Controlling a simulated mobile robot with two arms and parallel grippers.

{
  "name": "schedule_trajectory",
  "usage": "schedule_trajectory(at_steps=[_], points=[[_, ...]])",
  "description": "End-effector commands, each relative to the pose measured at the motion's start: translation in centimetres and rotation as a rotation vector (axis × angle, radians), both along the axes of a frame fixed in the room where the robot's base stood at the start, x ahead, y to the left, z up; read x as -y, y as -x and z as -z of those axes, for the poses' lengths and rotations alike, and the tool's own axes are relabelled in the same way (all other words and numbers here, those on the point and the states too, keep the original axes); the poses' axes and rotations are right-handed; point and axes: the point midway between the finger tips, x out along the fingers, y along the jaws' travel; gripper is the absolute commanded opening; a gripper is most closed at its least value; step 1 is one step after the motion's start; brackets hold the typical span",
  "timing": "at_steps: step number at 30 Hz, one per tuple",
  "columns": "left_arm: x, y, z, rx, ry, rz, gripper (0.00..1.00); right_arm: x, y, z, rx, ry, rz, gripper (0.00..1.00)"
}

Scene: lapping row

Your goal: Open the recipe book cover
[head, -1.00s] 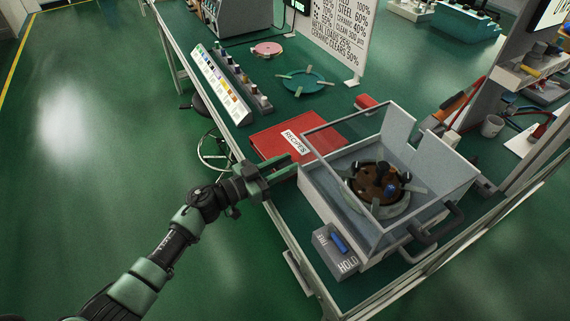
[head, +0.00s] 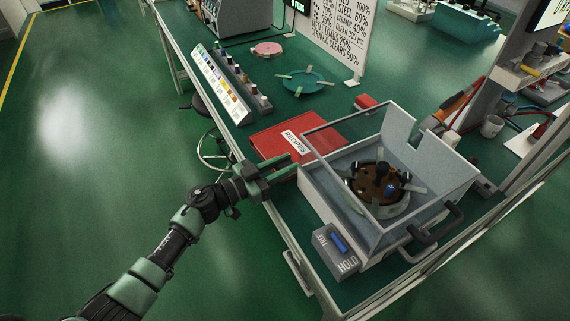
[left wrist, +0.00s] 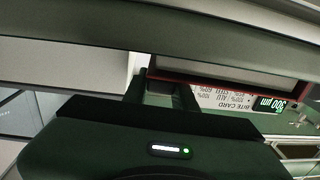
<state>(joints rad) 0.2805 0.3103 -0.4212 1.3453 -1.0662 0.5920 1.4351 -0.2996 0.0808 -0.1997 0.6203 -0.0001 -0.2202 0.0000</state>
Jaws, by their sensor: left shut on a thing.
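The red recipe book (head: 318,132) lies flat and closed on the green bench, with a white "RECIPES" label (head: 294,141) on its cover. My left gripper (head: 288,164) is at the book's near edge, beside the clear-walled box, and is shut on the cover's edge. The exact grip is hard to see. In the left wrist view a thin red edge of the book (left wrist: 215,78) shows close beyond the dark fingers. My right gripper is not in view.
A clear-walled lapping machine (head: 308,190) stands right of the gripper, with a "FREE/HOLD" switch box (head: 336,252) in front. Open floor is at the left.

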Motion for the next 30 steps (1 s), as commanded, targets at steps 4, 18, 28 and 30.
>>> schedule_trajectory(at_steps=[4, 18, 28, 30], points=[[0.0, 0.0, 0.0, -0.001, -0.001, 0.0, 0.0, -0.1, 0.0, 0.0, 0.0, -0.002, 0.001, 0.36], [-0.1, 0.0, -0.4, -0.01, 0.007, 0.0, 0.0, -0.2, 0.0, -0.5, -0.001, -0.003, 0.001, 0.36], [-0.4, -0.4, -3.6, -0.13, 0.097, -0.002, 0.0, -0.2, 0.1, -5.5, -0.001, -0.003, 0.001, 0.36], [-0.6, -0.7, -4.6, -0.174, 0.133, -0.002, 0.0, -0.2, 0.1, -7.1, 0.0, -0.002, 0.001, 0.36]])
